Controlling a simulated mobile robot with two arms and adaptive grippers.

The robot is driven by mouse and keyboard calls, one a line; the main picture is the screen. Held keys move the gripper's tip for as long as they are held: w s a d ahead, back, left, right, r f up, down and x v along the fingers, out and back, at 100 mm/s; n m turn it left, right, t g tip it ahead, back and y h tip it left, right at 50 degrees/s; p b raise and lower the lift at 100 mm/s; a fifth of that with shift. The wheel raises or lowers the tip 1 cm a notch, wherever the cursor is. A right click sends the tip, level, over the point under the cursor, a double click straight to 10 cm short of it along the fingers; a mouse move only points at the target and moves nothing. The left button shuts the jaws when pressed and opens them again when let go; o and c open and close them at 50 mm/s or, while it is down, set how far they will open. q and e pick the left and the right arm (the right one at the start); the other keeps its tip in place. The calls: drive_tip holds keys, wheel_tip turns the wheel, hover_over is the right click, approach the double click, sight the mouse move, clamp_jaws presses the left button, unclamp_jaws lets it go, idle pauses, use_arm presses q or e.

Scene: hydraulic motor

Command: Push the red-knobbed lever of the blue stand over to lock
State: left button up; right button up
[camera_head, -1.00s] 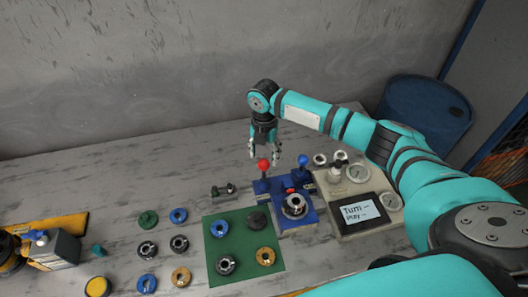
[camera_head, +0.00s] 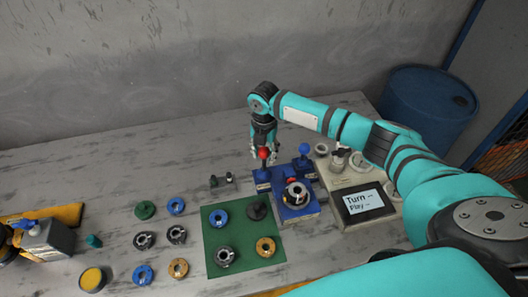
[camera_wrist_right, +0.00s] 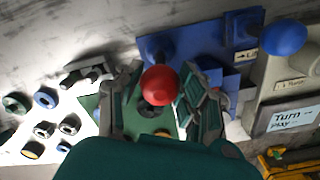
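The blue stand (camera_head: 298,211) stands right of the green mat, with a silver and black round part seated on it. Its red knob (camera_head: 264,153) is on a lever at the back left; a blue-knobbed lever (camera_head: 304,150) stands to its right. My right gripper (camera_head: 264,150) reaches down from behind, right at the red knob. In the wrist view the red knob (camera_wrist_right: 160,85) lies between the open fingers (camera_wrist_right: 160,98); I cannot tell whether either finger touches it. The lever shaft is mostly hidden.
A grey panel with gauges and a screen (camera_head: 362,203) stands close on the right. The green mat (camera_head: 240,241) holds several rings, with more rings left of it. A dark small part (camera_head: 221,181) lies behind the mat. The table's back left is clear.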

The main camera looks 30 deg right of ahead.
drive_tip(key=c, duration=0.3)
drive_tip(key=shift+a, duration=0.1)
drive_tip(key=shift+c, duration=0.2)
